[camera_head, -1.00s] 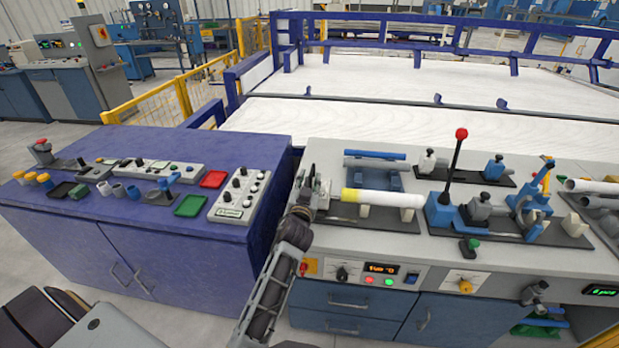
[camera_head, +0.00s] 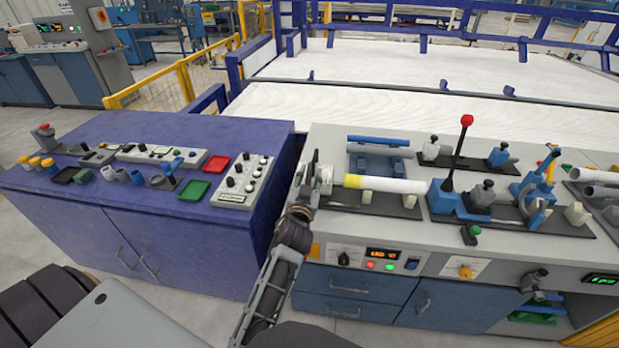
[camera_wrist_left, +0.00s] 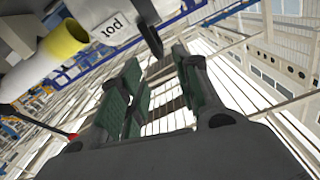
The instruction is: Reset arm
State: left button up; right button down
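A white pipe with a yellow band at its left end (camera_head: 388,184) lies level on a holder on the grey bench. My left gripper (camera_head: 314,180) is just left of the yellow end, at the bench's left edge. In the left wrist view its green-padded fingers (camera_wrist_left: 158,88) are apart with nothing between them. The yellow pipe end (camera_wrist_left: 64,40) shows there at upper left, outside the fingers. My right gripper is not in view.
A blue cabinet (camera_head: 150,215) with buttons and small trays stands at left. Right of the pipe are a red-knobbed lever (camera_head: 460,150) and blue clamps (camera_head: 530,190). A blue rack (camera_head: 378,163) sits behind the pipe. White panels (camera_head: 430,115) lie beyond.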

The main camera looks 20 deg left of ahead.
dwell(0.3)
pick_arm(q)
jog(key=s+f+g+h, duration=0.1)
jog(key=s+f+g, duration=0.6)
jog(key=s+f, duration=0.35)
jog(key=s+d+f+m+g+h, duration=0.1)
jog(key=s+d+f+g+h, duration=0.15)
jog(key=s, duration=0.65)
jog(key=s+d+f+m+g+h, duration=0.2)
jog(key=s+d+f+g, duration=0.15)
jog(key=s, duration=0.45)
notch_tip(320, 180, down, 33)
jog(key=s+a+g, duration=0.2)
jog(key=a, duration=0.1)
jog(key=s+a+f, duration=0.3)
jog(key=s+f, duration=0.7)
jog(key=s+a+f+g+y, duration=0.1)
jog(key=s+a+f, duration=0.3)
jog(key=s+f, duration=0.6)
jog(key=shift+s, duration=0.45)
